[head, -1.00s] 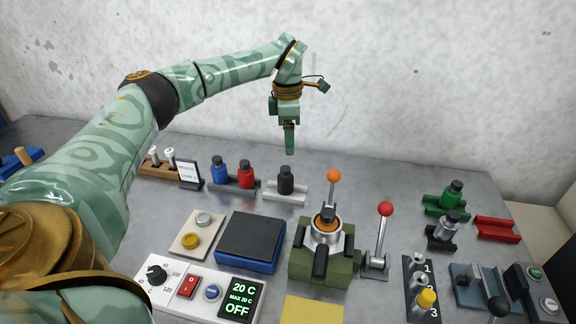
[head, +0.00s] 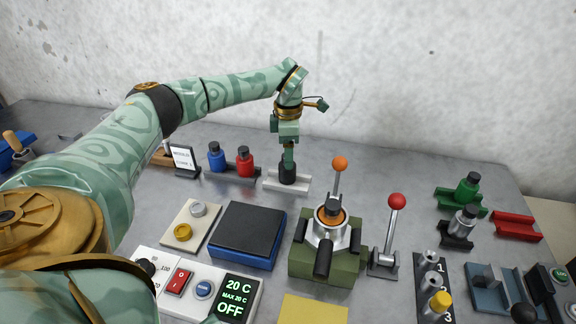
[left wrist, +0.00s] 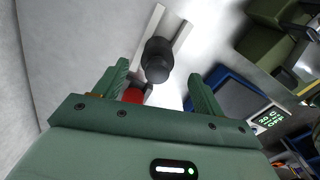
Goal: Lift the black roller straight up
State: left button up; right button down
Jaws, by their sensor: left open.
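The black roller (head: 288,177) stands upright in a white cradle (head: 269,184) at the back middle of the table. My left gripper (head: 289,161) is over it, pointing down, with its fingers overlapping the roller's top in the head view. In the left wrist view, the fingers of this gripper (left wrist: 158,72) are apart, and the black roller (left wrist: 158,57) shows in the gap between and just beyond the tips. The roller still sits in the cradle (left wrist: 150,28). I cannot tell how far down the fingers reach beside it. My right gripper is not in view.
A blue roller (head: 216,158) and a red roller (head: 245,163) stand close by on the left in a dark rack. A black-topped blue block (head: 248,232) and a green press (head: 325,265) with an orange-knobbed lever lie in front.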

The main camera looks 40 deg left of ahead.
aim_at(286, 177)
pick_arm(q)
jog(key=f, duration=0.1)
jog(key=f+b, duration=0.1)
jog(key=f, duration=0.2)
jog(key=shift+a+f, duration=0.25)
jog(key=shift+f, duration=0.15)
jog(key=shift+r, duration=0.15)
jog(key=shift+c, duration=0.9)
jog(key=c, duration=1.1)
